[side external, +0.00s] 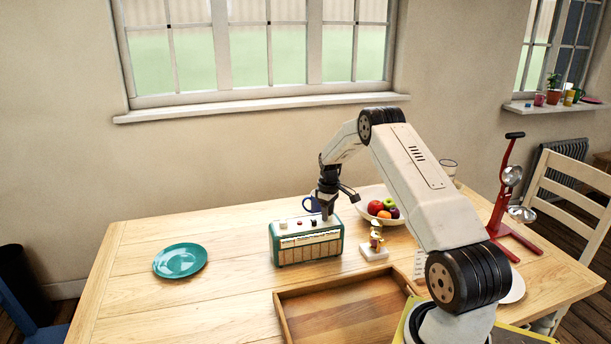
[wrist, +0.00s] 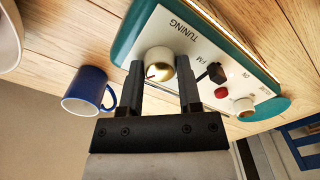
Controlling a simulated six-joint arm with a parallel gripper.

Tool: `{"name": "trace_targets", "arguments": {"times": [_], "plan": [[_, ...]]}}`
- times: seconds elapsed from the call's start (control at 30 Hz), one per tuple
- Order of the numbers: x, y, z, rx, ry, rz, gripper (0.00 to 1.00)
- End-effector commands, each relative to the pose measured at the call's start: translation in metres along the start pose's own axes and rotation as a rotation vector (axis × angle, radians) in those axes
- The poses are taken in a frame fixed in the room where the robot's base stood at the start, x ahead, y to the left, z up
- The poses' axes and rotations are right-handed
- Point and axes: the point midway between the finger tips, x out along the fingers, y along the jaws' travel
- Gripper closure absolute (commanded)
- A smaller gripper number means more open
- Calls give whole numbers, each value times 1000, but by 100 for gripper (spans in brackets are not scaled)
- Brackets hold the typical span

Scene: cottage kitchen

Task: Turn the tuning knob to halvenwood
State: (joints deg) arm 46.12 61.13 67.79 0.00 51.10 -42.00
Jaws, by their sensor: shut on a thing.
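The teal radio (side external: 306,246) stands on the table; its cream top panel (wrist: 218,48), lettered TUNING and FM, shows in the wrist view. The tuning knob (wrist: 159,57) has a pale top and brass side, with a dark pointer mark toward the lower left of that view. My gripper (wrist: 160,80) is shut on the knob, one finger on each side. In the side view my gripper (side external: 326,214) reaches down to the radio's right end and hides the knob. The station names on the radio's front are too small to read.
A blue mug (wrist: 87,90) stands close behind. A figurine (side external: 375,240), fruit bowl (side external: 368,213) and wooden tray (side external: 340,312) are near; a teal plate (side external: 180,261) lies left.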

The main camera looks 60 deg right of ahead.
Motion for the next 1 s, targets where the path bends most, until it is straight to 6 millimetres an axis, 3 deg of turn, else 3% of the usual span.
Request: {"name": "trace_targets", "arguments": {"times": [0.6,1.0], "plan": [[-1,0,0,560,1,1,100],[-1,0,0,735,1,1,100]]}}
